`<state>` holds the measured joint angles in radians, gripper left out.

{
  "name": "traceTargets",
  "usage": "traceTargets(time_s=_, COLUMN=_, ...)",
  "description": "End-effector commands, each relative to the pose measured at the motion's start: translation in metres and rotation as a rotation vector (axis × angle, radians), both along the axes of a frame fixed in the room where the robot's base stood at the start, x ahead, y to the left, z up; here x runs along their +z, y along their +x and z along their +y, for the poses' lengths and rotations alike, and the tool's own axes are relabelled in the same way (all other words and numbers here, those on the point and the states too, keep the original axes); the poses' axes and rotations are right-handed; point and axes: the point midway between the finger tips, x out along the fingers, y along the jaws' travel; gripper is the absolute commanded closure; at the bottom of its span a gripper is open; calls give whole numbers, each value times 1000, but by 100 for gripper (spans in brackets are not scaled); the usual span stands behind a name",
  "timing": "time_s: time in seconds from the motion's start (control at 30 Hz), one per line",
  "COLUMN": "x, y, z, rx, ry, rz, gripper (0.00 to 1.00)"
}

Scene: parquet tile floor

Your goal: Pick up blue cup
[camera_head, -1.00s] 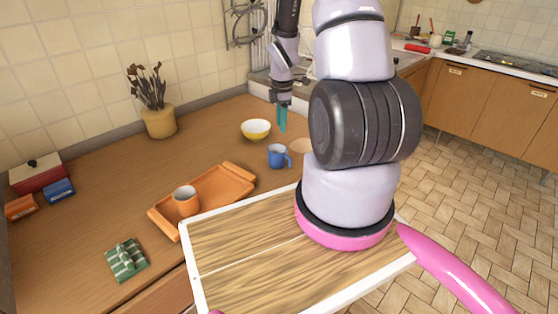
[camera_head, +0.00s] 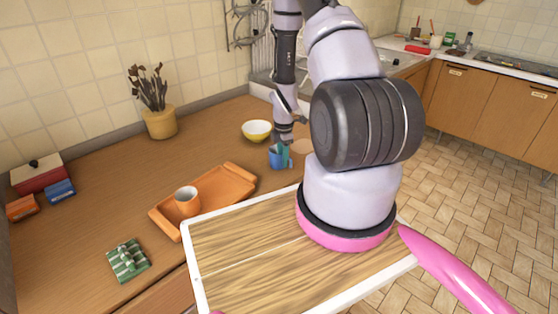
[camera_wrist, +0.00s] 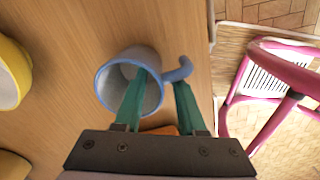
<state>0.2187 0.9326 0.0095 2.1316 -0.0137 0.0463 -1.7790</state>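The blue cup (camera_head: 274,158) stands upright on the wooden counter, partly covered by my gripper in the head view. In the wrist view I look down into the cup (camera_wrist: 104,80), and its handle points right. My gripper (camera_wrist: 160,82) is open with its two teal fingers at the cup. The left finger reaches over the cup's opening and the right finger is outside the wall, beside the handle. Whether the fingers touch the wall cannot be told. In the head view my gripper (camera_head: 284,150) is right above and over the cup.
A yellow bowl (camera_head: 256,130) stands behind and left of the cup. A plant pot (camera_head: 160,123) stands by the wall. The counter edge is right of the cup.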

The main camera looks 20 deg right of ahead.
Motion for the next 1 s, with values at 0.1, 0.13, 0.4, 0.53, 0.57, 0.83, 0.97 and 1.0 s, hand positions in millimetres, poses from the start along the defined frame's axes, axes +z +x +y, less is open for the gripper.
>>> traceTargets(time_s=0.1, x=-10, y=0, z=0, rx=0, ry=0, rz=0, gripper=60)
traceTargets(time_s=0.13, x=-10, y=0, z=0, rx=0, ry=0, rz=0, gripper=60)
traceTargets(time_s=0.4, x=-10, y=0, z=0, rx=0, ry=0, rz=-1, gripper=83)
traceTargets(time_s=0.53, x=-10, y=0, z=0, rx=0, ry=0, rz=-1, gripper=100)
traceTargets(time_s=0.57, x=-10, y=0, z=0, rx=0, ry=0, rz=0, gripper=100)
traceTargets(time_s=0.83, x=-10, y=0, z=0, rx=-1, ry=0, rz=0, gripper=100)
traceTargets(time_s=0.97, x=-10, y=0, z=0, rx=-1, ry=0, rz=0, gripper=100)
traceTargets(time_s=1.0, x=-10, y=0, z=0, rx=-1, ry=0, rz=0, gripper=100)
